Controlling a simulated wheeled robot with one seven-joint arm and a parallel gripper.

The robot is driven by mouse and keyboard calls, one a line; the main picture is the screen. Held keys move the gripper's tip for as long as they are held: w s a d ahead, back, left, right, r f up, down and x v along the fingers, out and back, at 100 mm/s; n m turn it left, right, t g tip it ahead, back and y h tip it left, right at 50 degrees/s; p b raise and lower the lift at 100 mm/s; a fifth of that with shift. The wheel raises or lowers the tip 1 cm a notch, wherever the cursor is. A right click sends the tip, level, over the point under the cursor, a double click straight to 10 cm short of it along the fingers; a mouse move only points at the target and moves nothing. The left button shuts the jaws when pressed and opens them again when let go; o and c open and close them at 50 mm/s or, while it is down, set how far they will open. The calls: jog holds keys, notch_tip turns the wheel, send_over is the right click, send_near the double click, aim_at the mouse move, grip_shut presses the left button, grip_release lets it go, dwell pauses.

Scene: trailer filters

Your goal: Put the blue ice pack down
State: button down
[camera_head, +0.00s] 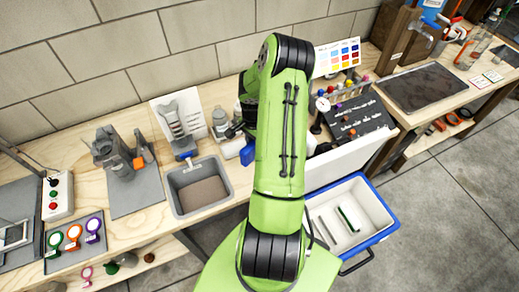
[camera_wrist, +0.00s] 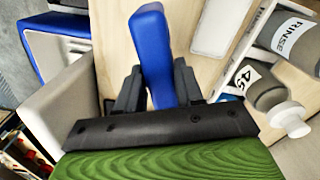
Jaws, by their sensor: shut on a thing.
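The blue ice pack (camera_wrist: 152,50) stands between the two dark fingers of my gripper (camera_wrist: 156,88) in the wrist view, and the jaws are shut on it. In the head view part of the blue ice pack (camera_head: 247,153) shows just left of my green arm, over the workbench (camera_head: 140,218). My arm hides most of the gripper there. The ice pack's lower end is hidden, so I cannot tell whether it touches the bench.
An open white cooler with a blue rim (camera_head: 377,240) stands right of my arm. A grey bin (camera_head: 213,207) sits left of it on the bench. Bottles, one marked RINSE (camera_wrist: 290,38), stand close on the right in the wrist view. A dark board (camera_head: 357,118) lies right.

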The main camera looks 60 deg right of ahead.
aim_at(254, 150)
notch_tip(254, 150, down, 4)
jog(key=shift+w+f, duration=0.1)
jog(key=shift+f, duration=0.15)
jog(key=shift+f, duration=0.15)
jog(key=c, duration=0.7)
grip_release()
